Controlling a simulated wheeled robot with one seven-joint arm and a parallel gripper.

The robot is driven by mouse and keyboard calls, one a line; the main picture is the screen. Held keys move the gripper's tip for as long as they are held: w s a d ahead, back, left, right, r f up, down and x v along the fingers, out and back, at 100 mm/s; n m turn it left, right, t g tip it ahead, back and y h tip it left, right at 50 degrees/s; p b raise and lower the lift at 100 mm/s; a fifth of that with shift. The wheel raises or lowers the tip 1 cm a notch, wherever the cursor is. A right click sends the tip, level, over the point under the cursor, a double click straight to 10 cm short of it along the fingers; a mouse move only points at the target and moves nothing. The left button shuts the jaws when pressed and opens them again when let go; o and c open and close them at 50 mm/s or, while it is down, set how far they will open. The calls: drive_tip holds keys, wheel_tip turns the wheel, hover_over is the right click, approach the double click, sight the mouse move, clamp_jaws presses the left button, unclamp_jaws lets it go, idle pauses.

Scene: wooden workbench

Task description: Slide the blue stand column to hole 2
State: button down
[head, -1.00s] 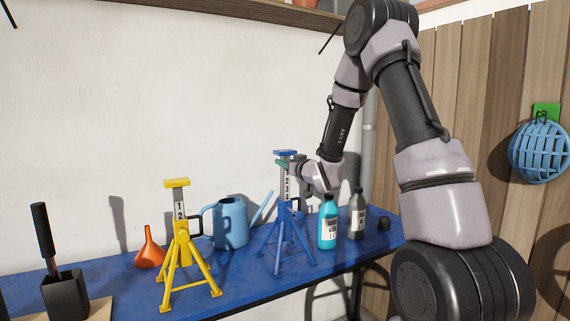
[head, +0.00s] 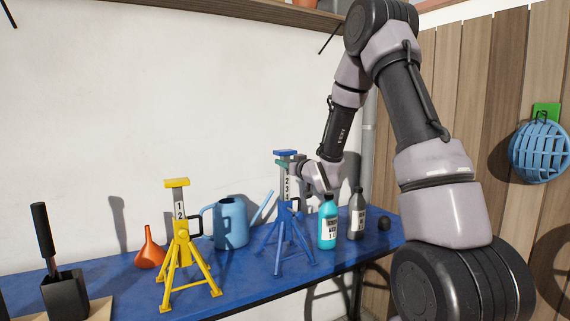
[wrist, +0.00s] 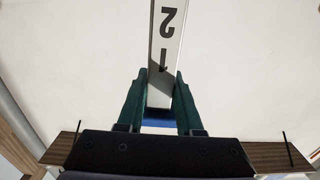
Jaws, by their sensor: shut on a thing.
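The blue stand (head: 281,238) stands on the blue bench top with its legs spread. Its pale numbered column (head: 288,188) rises upright from it under a blue head (head: 286,153); 2 and 3 show above the stand's body. My gripper (head: 288,163) is shut on the column just below the head, coming in from the right. In the wrist view, the green fingers of my gripper (wrist: 161,82) flank the column (wrist: 168,22), with 1 and 2 upside down on it. The blue head (wrist: 158,122) shows between the fingers. The hole level at the stand's body is too small to read.
A teal bottle (head: 328,225) and a dark bottle (head: 357,214) stand close to the right of the blue stand. A blue watering can (head: 230,225), a yellow stand (head: 182,250) and an orange funnel (head: 149,253) are to the left. A pale wall is behind.

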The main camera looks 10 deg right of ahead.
sight(287, 179)
wheel_tip(287, 179, down, 6)
drive_tip(key=shift+f, duration=0.1)
idle(0.5)
drive_tip(key=c, duration=0.6)
unclamp_jaws()
drive_tip(key=shift+o, duration=0.2)
drive_tip(key=v, duration=1)
drive_tip(key=shift+s+d, duration=0.15)
drive_tip(key=shift+s, duration=0.25)
